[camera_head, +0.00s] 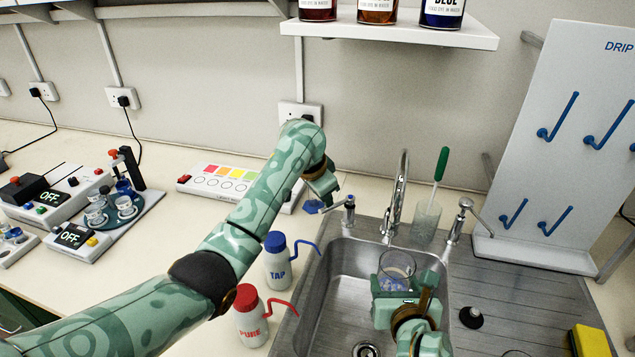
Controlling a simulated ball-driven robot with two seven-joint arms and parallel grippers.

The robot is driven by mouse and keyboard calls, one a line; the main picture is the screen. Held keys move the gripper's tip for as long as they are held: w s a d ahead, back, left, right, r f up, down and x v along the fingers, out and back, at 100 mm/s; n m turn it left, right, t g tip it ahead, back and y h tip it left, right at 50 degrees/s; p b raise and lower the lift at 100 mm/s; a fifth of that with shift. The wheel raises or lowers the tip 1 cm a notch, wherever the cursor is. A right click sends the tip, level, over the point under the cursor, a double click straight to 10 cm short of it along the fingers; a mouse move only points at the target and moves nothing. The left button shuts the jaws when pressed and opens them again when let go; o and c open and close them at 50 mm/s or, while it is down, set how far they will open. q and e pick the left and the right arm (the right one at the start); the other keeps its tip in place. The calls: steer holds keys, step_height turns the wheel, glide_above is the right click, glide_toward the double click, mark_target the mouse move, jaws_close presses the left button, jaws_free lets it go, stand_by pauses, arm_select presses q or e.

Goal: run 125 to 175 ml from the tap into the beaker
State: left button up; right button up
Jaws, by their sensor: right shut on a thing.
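The tap's curved metal spout (397,195) stands at the back of the sink (340,300). A valve with a short lever (347,208) stands left of the spout, and another valve with a lever (462,215) stands right of it. The clear beaker (397,263) is over the sink, just in front of the spout. My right gripper (402,284) is shut on the beaker from the near side. Its water level cannot be made out, and no stream is clearly visible. My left gripper (325,190) is close to the left valve's lever; its fingers are too small and partly hidden to judge.
Bottles marked TAP (278,265) and PURE (250,320) stand left of the sink. A glass with a green-handled brush (427,215) is right of the spout. A black stopper (471,317) and yellow sponge (590,341) lie right. The drip rack (560,150) rises behind.

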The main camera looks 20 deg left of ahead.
mark_target(392, 262)
arm_select(q)
steer(key=v, duration=0.5)
steer(key=shift+s+r, duration=0.15)
steer(key=shift+r, duration=0.1)
arm_select(e)
steer(key=w, duration=0.2)
steer(key=w+a, duration=0.1)
steer(key=w, duration=0.2)
steer(key=w+a, duration=0.1)
steer(key=w, duration=0.1)
steer(key=shift+w, duration=0.15)
stand_by(4.2)
steer(key=s, duration=0.2)
steer(key=s+d, duration=0.1)
steer(key=s, duration=0.2)
steer(key=s+d, duration=0.1)
steer(key=s, duration=0.1)
steer(key=shift+s, duration=0.2)
